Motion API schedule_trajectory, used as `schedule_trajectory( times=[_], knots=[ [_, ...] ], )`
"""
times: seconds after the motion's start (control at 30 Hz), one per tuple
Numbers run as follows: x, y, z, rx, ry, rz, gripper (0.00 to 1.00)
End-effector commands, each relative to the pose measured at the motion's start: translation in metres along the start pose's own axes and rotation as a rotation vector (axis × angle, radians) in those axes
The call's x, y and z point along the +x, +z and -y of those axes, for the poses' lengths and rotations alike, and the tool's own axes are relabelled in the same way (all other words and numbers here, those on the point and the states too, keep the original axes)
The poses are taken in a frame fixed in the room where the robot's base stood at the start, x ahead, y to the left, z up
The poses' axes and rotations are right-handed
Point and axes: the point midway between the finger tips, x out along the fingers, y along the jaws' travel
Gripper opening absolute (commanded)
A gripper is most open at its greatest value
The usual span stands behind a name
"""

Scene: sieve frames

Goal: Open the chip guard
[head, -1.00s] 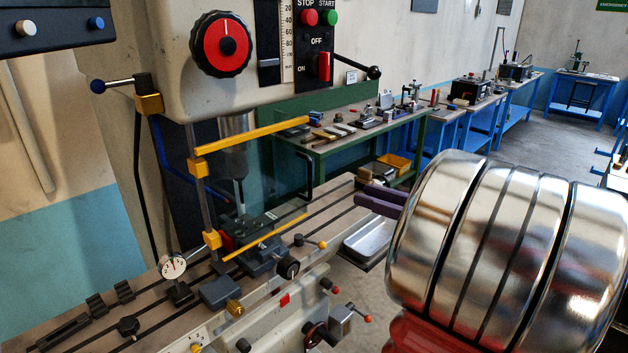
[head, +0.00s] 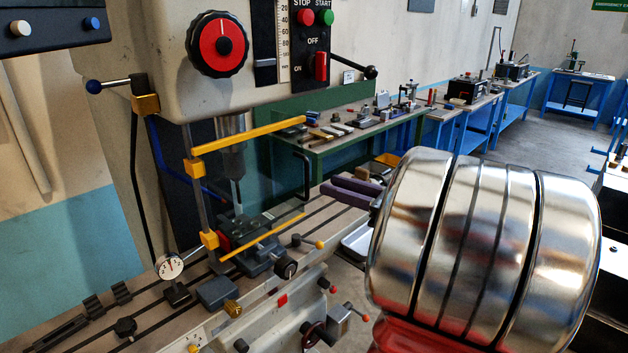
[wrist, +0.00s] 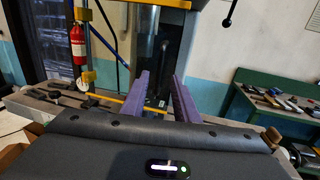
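The chip guard (head: 268,184) is a clear panel with yellow bars along its top and bottom, hinged on an upright post at its left. It stands closed across the front of the drill spindle and vise. Its black handle (head: 306,176) is on the panel's right edge. In the wrist view, the guard's lower yellow bar (wrist: 126,103) shows near the fingers. My gripper (head: 352,191) has purple fingers and is just right of the handle, apart from it in the head view. In the wrist view my gripper (wrist: 161,84) has its fingers spread, with nothing clearly held.
The drill press table (head: 130,312) runs below the guard, with a dial gauge (head: 170,266) at the left. A lever with a black knob (head: 370,72) sticks out above right. A green bench (head: 340,142) with tools stands behind. A fire extinguisher (wrist: 78,44) hangs at left in the wrist view.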

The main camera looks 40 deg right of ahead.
Motion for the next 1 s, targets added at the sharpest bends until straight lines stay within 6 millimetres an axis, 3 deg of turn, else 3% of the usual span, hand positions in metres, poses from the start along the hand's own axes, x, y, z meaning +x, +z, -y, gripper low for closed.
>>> schedule_trajectory(
  times=[0.5, 0.9, 1.0],
  knots=[
    [0.061, 0.000, 0.000, 0.000, 0.002, 0.000, 0.28],
    [0.065, 0.000, 0.001, 0.000, -0.001, 0.000, 0.28],
    [0.065, 0.000, 0.001, 0.000, -0.001, 0.000, 0.20]
  ],
)
